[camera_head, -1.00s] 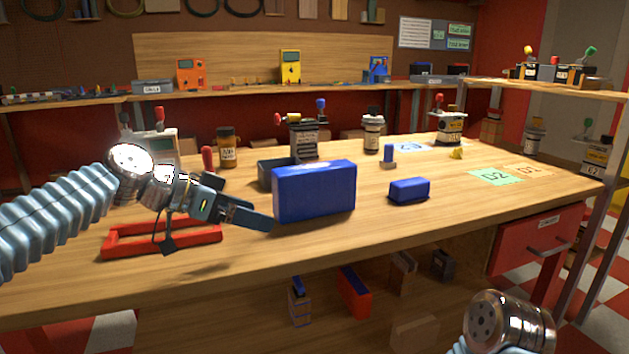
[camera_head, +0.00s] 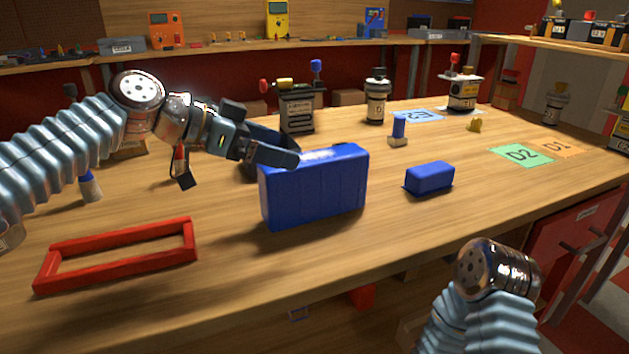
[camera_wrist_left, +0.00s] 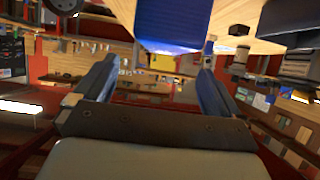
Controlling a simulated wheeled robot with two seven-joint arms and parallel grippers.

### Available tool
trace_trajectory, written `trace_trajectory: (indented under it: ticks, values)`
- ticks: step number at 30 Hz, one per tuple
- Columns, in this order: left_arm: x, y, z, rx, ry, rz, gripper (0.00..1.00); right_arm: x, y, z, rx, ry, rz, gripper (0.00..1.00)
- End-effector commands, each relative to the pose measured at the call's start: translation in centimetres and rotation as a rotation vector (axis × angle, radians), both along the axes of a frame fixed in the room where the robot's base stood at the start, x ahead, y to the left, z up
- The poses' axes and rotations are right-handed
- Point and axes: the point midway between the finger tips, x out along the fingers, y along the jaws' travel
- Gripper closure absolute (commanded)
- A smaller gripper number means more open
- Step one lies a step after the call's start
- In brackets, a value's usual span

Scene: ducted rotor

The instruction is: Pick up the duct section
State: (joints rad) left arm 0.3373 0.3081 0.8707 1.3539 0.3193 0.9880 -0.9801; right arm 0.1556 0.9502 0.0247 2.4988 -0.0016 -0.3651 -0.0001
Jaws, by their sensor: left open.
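A large blue block (camera_head: 318,190) with a ribbed face stands upright on the wooden table; I take it for the duct section, though its shape does not make this certain. My left gripper (camera_head: 284,152) is open and empty at the block's upper left edge. In the left wrist view the two fingers (camera_wrist_left: 155,78) are spread. The blue block (camera_wrist_left: 172,24) shows there at the top, between and beyond the fingertips. I cannot tell whether a finger touches it. Of my right arm, only the wrist and sleeve show at the lower right; its gripper is out of view.
A red frame (camera_head: 120,265) lies at the front left. A smaller blue block (camera_head: 429,178) lies to the right. A small blue-topped piece (camera_head: 398,132) and mats D2 (camera_head: 520,155) and D1 (camera_head: 556,146) lie farther right.

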Motion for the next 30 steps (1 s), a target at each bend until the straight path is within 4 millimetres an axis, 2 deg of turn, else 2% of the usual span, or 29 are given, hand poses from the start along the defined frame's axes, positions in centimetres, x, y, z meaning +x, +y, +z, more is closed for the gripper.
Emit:
trace_trajectory:
  ticks: [3,8,15,24,30]
  values:
    - [0.4,-1.3,-0.6,-0.001,0.002,-0.001,0.02,0.0,0.1,0.3,0.001,0.000,0.001,0.57]
    - [0.9,-2.4,-1.2,0.000,0.003,-0.002,0.02,-0.1,0.2,0.7,0.002,0.001,0.003,0.57]
    - [2.2,-5.4,-2.9,0.000,0.002,-0.001,0.02,-0.1,0.3,1.6,0.004,0.002,0.005,0.57]
    - [2.5,-5.9,-3.3,0.000,0.001,0.002,0.02,-0.1,0.3,1.6,0.004,0.002,0.005,0.57]
    - [2.5,-5.9,-3.2,0.000,0.001,0.002,0.33,-0.1,0.3,1.6,0.004,0.002,0.005,0.57]
